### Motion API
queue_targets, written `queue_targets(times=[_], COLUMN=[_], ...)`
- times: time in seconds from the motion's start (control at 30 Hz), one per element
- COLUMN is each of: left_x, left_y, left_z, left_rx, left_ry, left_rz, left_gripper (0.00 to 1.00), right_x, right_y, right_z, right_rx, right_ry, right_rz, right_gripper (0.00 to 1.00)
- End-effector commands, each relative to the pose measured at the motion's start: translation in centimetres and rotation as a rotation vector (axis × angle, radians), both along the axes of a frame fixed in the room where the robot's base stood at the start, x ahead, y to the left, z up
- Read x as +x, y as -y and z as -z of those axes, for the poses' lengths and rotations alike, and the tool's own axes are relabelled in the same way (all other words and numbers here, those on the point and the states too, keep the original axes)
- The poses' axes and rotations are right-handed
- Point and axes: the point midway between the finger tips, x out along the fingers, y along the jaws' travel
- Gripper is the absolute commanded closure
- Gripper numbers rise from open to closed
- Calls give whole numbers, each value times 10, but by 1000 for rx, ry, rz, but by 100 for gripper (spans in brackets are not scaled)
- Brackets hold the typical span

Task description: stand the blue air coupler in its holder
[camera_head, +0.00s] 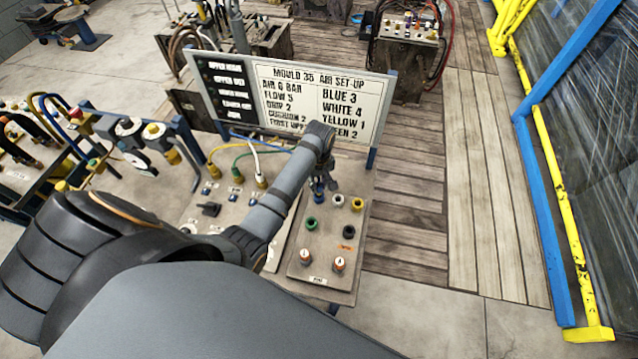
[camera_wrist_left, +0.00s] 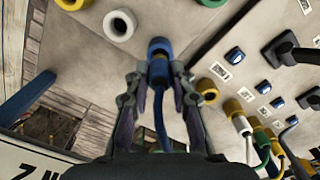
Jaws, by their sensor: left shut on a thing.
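My left gripper (camera_head: 325,182) is over the front panel, its fingers pointing down. In the left wrist view my left gripper (camera_wrist_left: 158,88) is shut on the blue air coupler (camera_wrist_left: 159,72), with a blue hose trailing back from it. The blue ring-shaped holder (camera_wrist_left: 158,44) lies straight beyond the coupler's end and looks lined up with it. I cannot tell whether the coupler touches or enters the ring. In the head view the blue (camera_head: 318,197) shows just below the fingers, where coupler and holder are hard to separate. My right gripper is out of view.
White (camera_head: 338,199), yellow (camera_head: 357,204), green (camera_head: 311,224) and black (camera_head: 348,232) rings surround it on the panel. A lettered sign board (camera_head: 290,95) stands close behind. Yellow, green and white hoses connect at the left. Wooden decking (camera_head: 405,220) is clear at the right.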

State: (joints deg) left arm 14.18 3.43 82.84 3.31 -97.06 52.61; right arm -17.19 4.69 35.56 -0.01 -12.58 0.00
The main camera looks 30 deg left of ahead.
Motion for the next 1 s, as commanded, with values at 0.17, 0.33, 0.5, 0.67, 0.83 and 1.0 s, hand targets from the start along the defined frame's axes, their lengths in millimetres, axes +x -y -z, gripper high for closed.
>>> queue_targets(times=[0.17, 0.33, 0.5, 0.67, 0.83, 1.0], left_x=[0, 0, 0, 0, 0, 0], left_y=[0, 0, 0, 0, 0, 0], left_z=[0, 0, 4, 9, 10, 10], left_rx=[-1, 0, -1, 0, 0, 0], left_ry=[1, 0, 1, -1, 0, 0], left_rz=[0, 0, 0, 0, 0, 0], left_gripper=[100, 100, 100, 100, 100, 100], right_x=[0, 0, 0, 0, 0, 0], right_y=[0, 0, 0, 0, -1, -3], right_z=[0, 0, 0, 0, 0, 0], right_rx=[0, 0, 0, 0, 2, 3], right_ry=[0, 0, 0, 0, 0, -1], right_rz=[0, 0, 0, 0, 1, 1], right_gripper=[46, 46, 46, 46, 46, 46])
